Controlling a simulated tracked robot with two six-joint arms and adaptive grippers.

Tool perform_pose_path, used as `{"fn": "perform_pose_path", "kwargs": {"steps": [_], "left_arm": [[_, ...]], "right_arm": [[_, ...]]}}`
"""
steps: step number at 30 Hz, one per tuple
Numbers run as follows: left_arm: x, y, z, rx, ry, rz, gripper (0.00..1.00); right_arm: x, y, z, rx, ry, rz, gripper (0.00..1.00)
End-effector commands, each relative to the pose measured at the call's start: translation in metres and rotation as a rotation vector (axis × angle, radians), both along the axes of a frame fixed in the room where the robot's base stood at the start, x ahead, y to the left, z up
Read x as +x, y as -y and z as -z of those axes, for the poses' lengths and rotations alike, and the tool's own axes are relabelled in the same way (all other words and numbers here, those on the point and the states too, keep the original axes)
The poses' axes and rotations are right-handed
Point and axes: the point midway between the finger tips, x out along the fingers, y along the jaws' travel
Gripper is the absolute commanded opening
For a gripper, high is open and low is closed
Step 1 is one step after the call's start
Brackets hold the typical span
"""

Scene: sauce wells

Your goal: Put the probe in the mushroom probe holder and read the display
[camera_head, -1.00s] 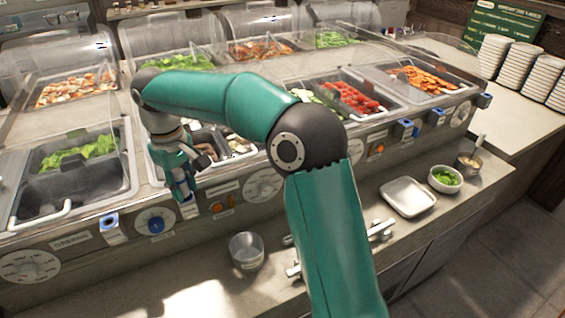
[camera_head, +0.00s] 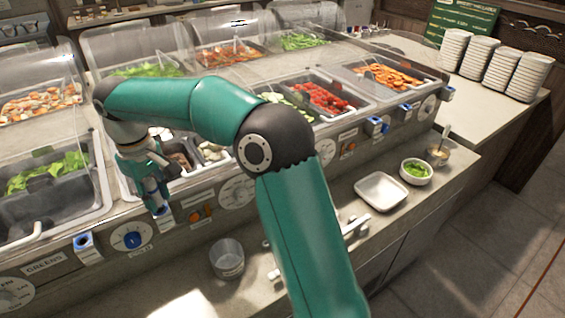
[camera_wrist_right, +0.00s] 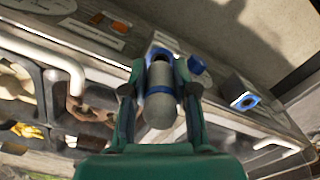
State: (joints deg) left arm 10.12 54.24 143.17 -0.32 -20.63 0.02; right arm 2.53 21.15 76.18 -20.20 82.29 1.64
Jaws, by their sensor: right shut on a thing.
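My right gripper (camera_head: 160,205) is at the counter's front panel, shut on the probe. In the right wrist view the probe (camera_wrist_right: 161,105) is a grey rounded cylinder with a blue band, between the two fingers. Its far end meets a light block with blue on it, a probe holder (camera_wrist_right: 160,42); I cannot tell how deep it sits. In the head view this holder (camera_head: 165,214) shows just below the fingers, and the arm hides most of the probe. A pan of pale slices, perhaps mushrooms (camera_head: 212,152), lies behind. Its label is unreadable. My left gripper is not in view.
Another blue-ringed holder (camera_wrist_right: 243,100) is to the right in the wrist view. A clear cup (camera_head: 227,258), white tray (camera_head: 381,191) and bowl of greens (camera_head: 416,171) stand on the lower shelf.

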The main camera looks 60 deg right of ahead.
Motion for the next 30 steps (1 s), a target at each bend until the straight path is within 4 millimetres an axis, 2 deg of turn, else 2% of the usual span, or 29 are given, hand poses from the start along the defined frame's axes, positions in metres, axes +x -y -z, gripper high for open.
{"fn": "perform_pose_path", "kwargs": {"steps": [3,30], "left_arm": [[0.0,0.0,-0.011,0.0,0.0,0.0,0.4],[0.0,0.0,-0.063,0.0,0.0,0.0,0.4]], "right_arm": [[0.0,0.0,-0.011,0.0,0.0,0.0,0.0],[0.0,0.0,-0.064,0.0,0.0,0.0,0.0]]}}
